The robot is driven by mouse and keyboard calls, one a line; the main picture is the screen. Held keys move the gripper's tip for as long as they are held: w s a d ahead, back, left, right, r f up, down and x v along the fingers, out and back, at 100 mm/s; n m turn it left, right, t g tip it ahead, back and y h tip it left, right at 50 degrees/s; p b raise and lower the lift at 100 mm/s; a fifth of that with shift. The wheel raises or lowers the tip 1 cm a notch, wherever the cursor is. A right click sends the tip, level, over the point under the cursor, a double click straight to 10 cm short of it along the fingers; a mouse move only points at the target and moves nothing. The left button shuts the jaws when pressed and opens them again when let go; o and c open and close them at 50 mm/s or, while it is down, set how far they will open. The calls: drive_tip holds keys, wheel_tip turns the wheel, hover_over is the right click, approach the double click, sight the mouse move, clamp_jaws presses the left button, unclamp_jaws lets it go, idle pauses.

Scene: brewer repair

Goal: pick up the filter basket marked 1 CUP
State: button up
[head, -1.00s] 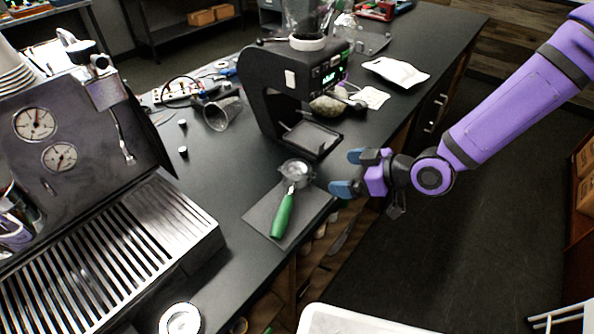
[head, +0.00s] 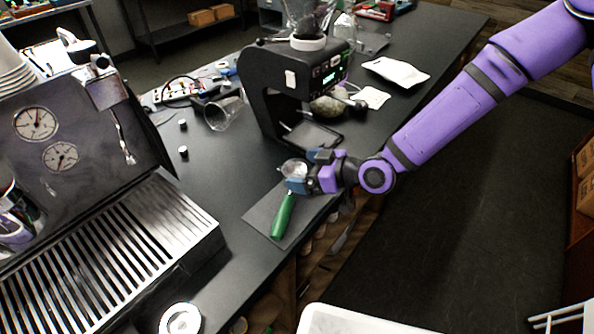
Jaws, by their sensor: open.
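No 1 CUP marking can be read in the head view, so I cannot tell which thing is that basket. A portafilter with a green handle (head: 283,216) lies on a dark mat (head: 262,211) at the counter's edge. Its round metal head (head: 294,168) faces the grinder, and whether a basket sits in it is unclear. My gripper (head: 304,170) is open at the right side of this head, partly covering it; I cannot tell if they touch. A round, pale metal-rimmed thing (head: 181,319) stands at the bottom edge, partly cut off.
A black grinder (head: 285,85) stands just behind the mat. The espresso machine (head: 75,140) with its slatted drip tray (head: 120,250) fills the left. A clear cup (head: 222,113) lies tipped over. A white bin (head: 350,322) is at the bottom.

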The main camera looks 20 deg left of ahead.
drive_tip(key=shift+x, duration=0.95)
drive_tip(key=c, duration=0.9)
